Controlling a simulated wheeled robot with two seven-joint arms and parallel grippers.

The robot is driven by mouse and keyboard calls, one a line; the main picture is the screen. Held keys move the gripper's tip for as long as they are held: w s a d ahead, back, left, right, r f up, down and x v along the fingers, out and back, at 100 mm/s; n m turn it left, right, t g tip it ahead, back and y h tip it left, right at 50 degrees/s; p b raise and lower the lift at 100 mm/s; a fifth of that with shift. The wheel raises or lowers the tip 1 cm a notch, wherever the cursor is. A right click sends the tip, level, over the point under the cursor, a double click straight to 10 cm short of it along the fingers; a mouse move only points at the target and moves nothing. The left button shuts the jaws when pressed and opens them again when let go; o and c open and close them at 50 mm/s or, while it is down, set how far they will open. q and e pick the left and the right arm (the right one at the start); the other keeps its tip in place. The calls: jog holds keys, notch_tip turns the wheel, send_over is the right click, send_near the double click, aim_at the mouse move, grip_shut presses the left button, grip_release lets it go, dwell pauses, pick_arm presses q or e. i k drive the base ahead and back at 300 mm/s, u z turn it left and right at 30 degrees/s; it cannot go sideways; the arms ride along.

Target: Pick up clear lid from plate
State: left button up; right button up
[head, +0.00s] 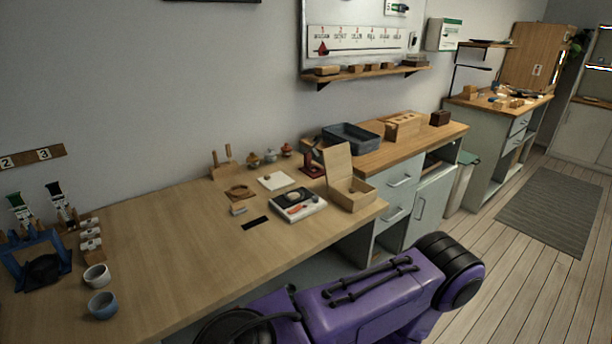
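I cannot make out a clear lid anywhere in the head view; a see-through piece would be hard to see at this size. No round plate can be told for sure. A flat white square piece (276,181) lies on the wooden table with a small thing on it. In front of it is a white-edged black tray (311,211) holding a pale rounded thing and a small red one. Neither of my grippers is in view. Only a purple and black part of my own body shows at the bottom.
The long wooden table (180,250) has free room in its middle. An open wooden box (352,197) stands at its right end. A white bowl (97,276) and a blue bowl (103,305) are at left. A dark bin (351,138) sits on the cabinet.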

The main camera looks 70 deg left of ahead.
aim_at(293, 194)
jog(key=z, duration=0.05)
jog(key=i, duration=1.55)
jog(key=u, duration=1.75)
